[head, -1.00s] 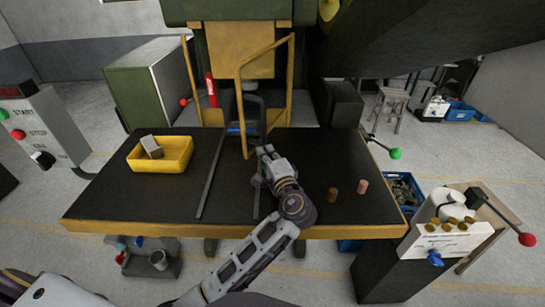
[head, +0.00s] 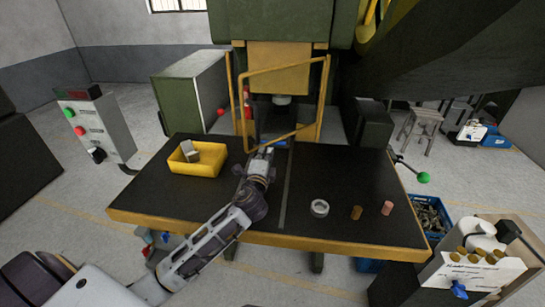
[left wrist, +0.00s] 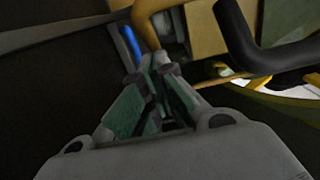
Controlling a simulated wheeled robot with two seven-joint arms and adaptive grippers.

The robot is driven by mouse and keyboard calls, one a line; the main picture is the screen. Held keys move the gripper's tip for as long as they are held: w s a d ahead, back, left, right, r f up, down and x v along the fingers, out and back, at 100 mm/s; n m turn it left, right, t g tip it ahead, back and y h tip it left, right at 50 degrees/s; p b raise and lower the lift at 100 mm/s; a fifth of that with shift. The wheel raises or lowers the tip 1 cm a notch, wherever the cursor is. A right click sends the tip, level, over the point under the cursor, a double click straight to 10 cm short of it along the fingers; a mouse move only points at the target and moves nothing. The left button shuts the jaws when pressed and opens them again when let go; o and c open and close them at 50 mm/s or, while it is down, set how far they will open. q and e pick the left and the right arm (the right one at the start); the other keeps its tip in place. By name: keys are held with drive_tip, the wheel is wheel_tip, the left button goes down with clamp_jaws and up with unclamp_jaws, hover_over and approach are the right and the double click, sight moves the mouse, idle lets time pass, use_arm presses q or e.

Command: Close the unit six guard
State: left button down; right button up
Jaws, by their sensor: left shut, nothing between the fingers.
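The guard (head: 283,70) is a yellow tube frame in front of the green press in the head view. It hangs from the right yellow post, and its free left edge is close to the left post; whether it touches is unclear. My left gripper (head: 265,154) is shut and empty, just by the guard's lower left corner. In the left wrist view the fingers (left wrist: 157,72) point at a yellow tube (left wrist: 150,25) just beyond the tips; contact cannot be told. My right gripper is not in view.
A yellow bin (head: 194,164) with a block stands left on the black table (head: 160,205). A pale ring (head: 319,208) and two small cylinders (head: 356,213) (head: 387,208) lie right. A green-knobbed lever (head: 424,177) sticks out at the table's right edge.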

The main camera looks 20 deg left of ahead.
use_arm(q)
drive_tip(key=w+a, duration=0.1)
drive_tip(key=a, duration=0.1)
drive_tip(key=w+a, duration=0.1)
drive_tip(key=a, duration=0.2)
drive_tip(key=w+a, duration=0.2)
drive_tip(key=shift+w+a+p, duration=0.1)
drive_tip(key=shift+a+p, duration=0.25)
drive_tip(key=shift+p, duration=0.05)
drive_tip(key=w+a, duration=0.6)
drive_tip(key=w, duration=0.1)
drive_tip(key=shift+a, duration=0.35)
drive_tip(key=shift+w+a+h+b, duration=0.3)
drive_tip(key=shift+w+a, duration=0.45)
drive_tip(key=shift+w, duration=0.35)
drive_tip(key=shift+s, duration=0.15)
drive_tip(key=shift+v, duration=5.8)
drive_tip(key=shift+d+f, duration=0.1)
